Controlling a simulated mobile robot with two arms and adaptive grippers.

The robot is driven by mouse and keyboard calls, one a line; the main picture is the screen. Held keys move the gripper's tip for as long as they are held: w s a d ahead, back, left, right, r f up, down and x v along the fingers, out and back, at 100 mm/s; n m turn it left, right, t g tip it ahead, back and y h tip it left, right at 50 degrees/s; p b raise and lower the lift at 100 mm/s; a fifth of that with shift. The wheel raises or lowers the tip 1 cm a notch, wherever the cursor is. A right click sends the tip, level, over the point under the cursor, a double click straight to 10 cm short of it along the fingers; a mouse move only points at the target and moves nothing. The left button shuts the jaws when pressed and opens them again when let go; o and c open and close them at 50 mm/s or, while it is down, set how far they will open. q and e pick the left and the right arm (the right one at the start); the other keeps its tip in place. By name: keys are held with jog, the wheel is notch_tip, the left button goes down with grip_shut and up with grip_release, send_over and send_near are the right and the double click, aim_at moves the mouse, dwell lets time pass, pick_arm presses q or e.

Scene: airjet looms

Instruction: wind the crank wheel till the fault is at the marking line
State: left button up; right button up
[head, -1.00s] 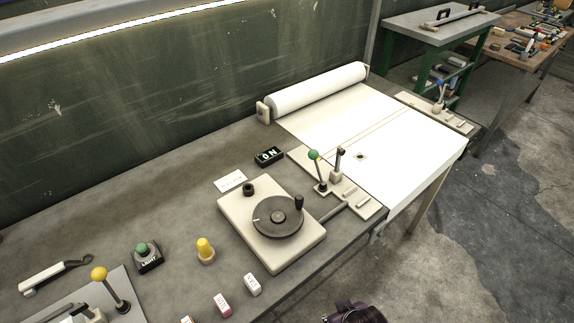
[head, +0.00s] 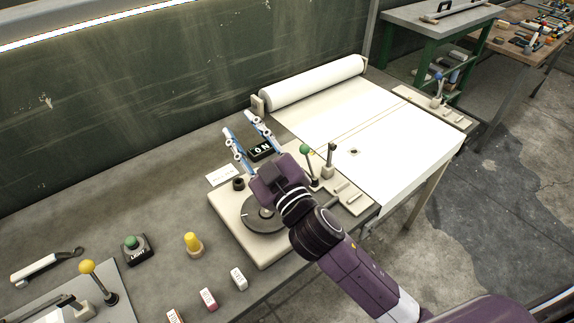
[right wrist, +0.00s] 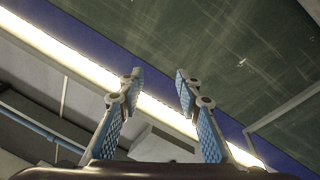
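The crank wheel (head: 252,217) is a dark disc on a beige base box (head: 226,215). My right gripper (head: 242,124) is above and beyond it, open and empty; its hand and arm cover part of the wheel and hide the crank knob. In the right wrist view the two blue fingers (right wrist: 155,88) are apart with nothing between them. White cloth (head: 390,150) runs off a roll (head: 315,83) at the back. A small dark spot (head: 354,152), which looks like the fault, lies on the cloth. A thin line (head: 365,127) crosses the cloth. My left gripper is not in view.
A green-knobbed lever (head: 305,150) and a black lever (head: 330,158) stand beside the wheel box.

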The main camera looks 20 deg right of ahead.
jog(key=s+a+r+n+g+y, duration=0.45)
jog(key=a+r+n+y, duration=0.55)
jog(key=a+n+y, duration=0.35)
jog(key=s+a+f+n+g+h, duration=0.1)
jog(key=s+a+f+n+g, duration=0.65)
jog(key=n+g, duration=0.7)
jog(key=w+d+f+n+g+h, duration=0.1)
jog(key=d+f+h, duration=0.1)
jog(key=f+h, duration=0.15)
jog(key=d+f+g+h, duration=0.1)
jog(key=d+f+h, duration=0.1)
jog(key=f, duration=0.3)
jog(key=w+d+f+h, duration=0.1)
jog(key=d+h, duration=0.3)
jog(key=d, duration=0.4)
jog(key=w+d+f+m+t+h, duration=0.1)
jog(key=w+d+h, duration=0.3)
jog(key=d, duration=0.5)
jog(key=w+d+f+h, duration=0.2)
jog(key=w+d+h, duration=0.1)
jog(key=d, duration=0.5)
jog(key=shift+w+d+f+m+t+h, duration=0.15)
jog(key=shift+d+f+m+t+h, duration=0.2)
jog(key=shift+h, duration=0.25)
jog(key=shift+d+f, duration=0.1)
jog(key=shift+d, duration=0.05)
notch_tip(320, 180, down, 10)
jog(key=b, duration=0.5)
jog(key=shift+r, duration=0.35)
jog(key=shift+f, duration=0.1)
